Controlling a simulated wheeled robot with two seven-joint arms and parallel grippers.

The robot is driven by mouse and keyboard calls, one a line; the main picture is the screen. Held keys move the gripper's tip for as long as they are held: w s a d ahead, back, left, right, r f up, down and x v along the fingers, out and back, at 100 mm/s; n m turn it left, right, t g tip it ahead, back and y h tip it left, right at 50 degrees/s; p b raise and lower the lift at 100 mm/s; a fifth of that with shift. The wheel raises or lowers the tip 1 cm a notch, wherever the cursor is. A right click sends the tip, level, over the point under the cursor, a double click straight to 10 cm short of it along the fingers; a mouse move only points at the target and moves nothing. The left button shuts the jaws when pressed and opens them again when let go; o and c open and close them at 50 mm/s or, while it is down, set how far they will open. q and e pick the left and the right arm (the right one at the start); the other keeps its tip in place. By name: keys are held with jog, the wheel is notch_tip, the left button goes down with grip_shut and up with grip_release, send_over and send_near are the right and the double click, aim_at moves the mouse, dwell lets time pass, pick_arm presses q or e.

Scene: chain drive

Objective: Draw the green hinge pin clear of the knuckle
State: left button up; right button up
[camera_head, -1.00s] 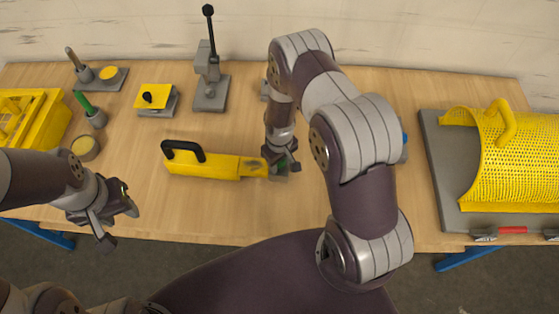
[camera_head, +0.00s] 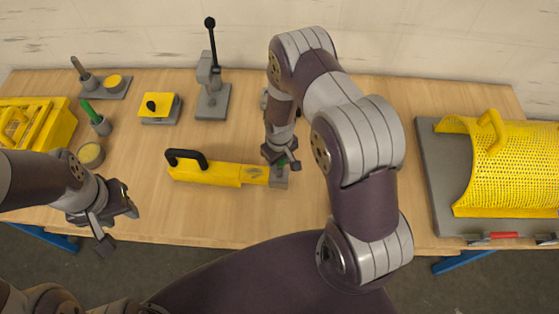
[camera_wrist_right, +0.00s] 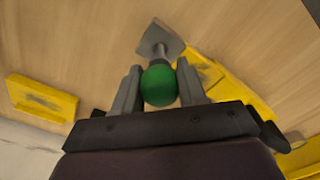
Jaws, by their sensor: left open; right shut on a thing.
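The green head of the hinge pin (camera_wrist_right: 159,85) sits between the two fingers of my right gripper (camera_wrist_right: 160,88), which is shut on it. In the head view my right gripper (camera_head: 281,159) is just above the grey knuckle block (camera_head: 279,179), at the right end of the yellow bar. A grey cylinder (camera_wrist_right: 154,46) shows between the green head and the grey base plate (camera_wrist_right: 168,37). I cannot tell whether the pin's lower end is still inside the knuckle. My left gripper (camera_head: 119,222) is open and empty at the table's front left edge.
The yellow bar (camera_head: 208,174) with a black handle lies left of the knuckle. A lever stand (camera_head: 212,100), a yellow-topped switch box (camera_head: 160,107) and a green-handled piece (camera_head: 97,118) stand behind it. A perforated yellow guard (camera_head: 510,165) is at right.

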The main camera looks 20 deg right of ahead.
jog(key=shift+r+p, duration=2.45)
jog(key=shift+r, duration=0.95)
